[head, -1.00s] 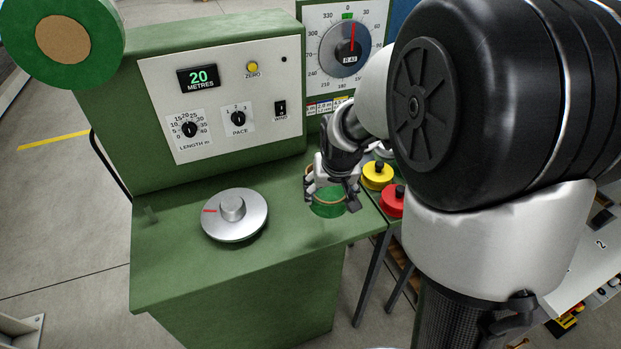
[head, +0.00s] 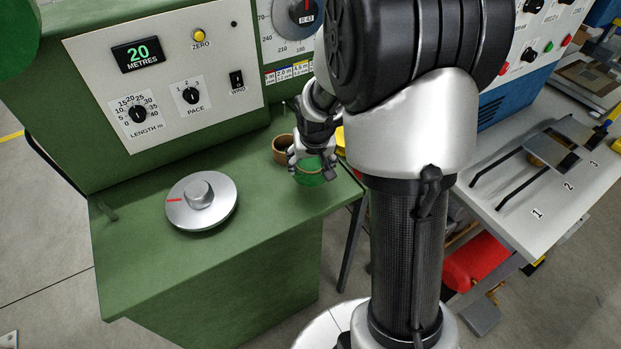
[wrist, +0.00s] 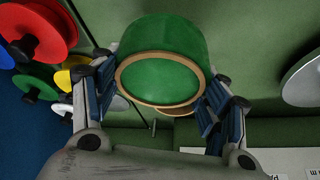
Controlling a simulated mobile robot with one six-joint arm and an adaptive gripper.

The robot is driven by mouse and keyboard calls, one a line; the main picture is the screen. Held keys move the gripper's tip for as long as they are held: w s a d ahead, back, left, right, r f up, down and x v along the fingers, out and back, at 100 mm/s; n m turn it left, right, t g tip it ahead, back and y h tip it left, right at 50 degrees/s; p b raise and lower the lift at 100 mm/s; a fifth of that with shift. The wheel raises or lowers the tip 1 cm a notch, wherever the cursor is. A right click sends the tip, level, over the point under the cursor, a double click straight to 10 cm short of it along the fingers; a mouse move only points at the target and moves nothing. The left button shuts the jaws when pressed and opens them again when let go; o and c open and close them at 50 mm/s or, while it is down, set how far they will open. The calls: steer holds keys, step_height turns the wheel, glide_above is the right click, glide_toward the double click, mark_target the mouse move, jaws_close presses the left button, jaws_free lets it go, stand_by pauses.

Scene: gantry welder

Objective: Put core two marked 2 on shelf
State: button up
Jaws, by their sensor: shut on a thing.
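My gripper (head: 312,158) is shut on a green round core (head: 314,172) with a tan rim, over the right part of the green machine's bench. In the wrist view the green core (wrist: 165,40) sits between both fingers, its tan-rimmed end facing the camera. No number shows on it. A plain brown core (head: 283,148) stands on the bench just behind my gripper; part of its rim shows below the held core in the wrist view. The white shelf top (head: 510,222) at right has marks 1, 2 (head: 569,186) and 3, with black rods and a brown round piece.
A silver dial disc (head: 202,201) lies on the bench left of my gripper. The control panel (head: 165,75) rises behind. Red, yellow and green spools (wrist: 38,30) stand beside the bench in the wrist view. The front of the shelf top near mark 1 is clear.

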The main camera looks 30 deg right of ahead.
steer(key=shift+f+b, duration=0.85)
steer(key=shift+f, duration=1.7)
steer(key=shift+f, duration=0.2)
steer(key=o, duration=1.1)
steer(key=shift+c, duration=0.2)
steer(key=shift+r, duration=0.1)
